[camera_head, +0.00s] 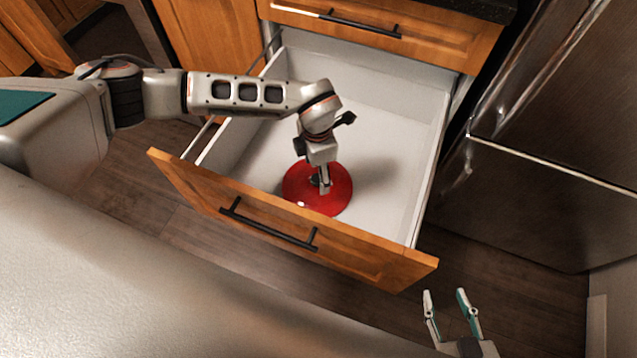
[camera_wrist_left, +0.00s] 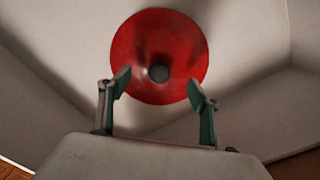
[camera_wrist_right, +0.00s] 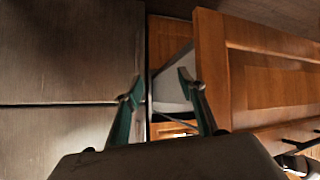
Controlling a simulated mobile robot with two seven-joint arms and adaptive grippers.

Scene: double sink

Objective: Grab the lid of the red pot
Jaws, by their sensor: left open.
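The red lid (camera_head: 338,196) lies in the open drawer, near its front panel. In the left wrist view the lid (camera_wrist_left: 135,55) is a red disc with a dark round knob (camera_wrist_left: 159,73) at its centre. My left gripper (camera_head: 321,183) points down over the lid, and in its wrist view the open fingers (camera_wrist_left: 160,88) stand on either side of the knob's line. I cannot tell how far the fingertips are above the lid. My right gripper (camera_head: 446,296) is open and empty, outside the drawer at the lower right. No pot body shows.
The white drawer (camera_head: 400,110) holds only the lid in view; its wooden front (camera_head: 370,258) has a dark handle (camera_head: 268,228). A dark metal fridge (camera_head: 560,140) stands at the right. Wooden cabinets (camera_head: 210,45) are behind. The floor (camera_head: 510,290) around my right gripper is clear.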

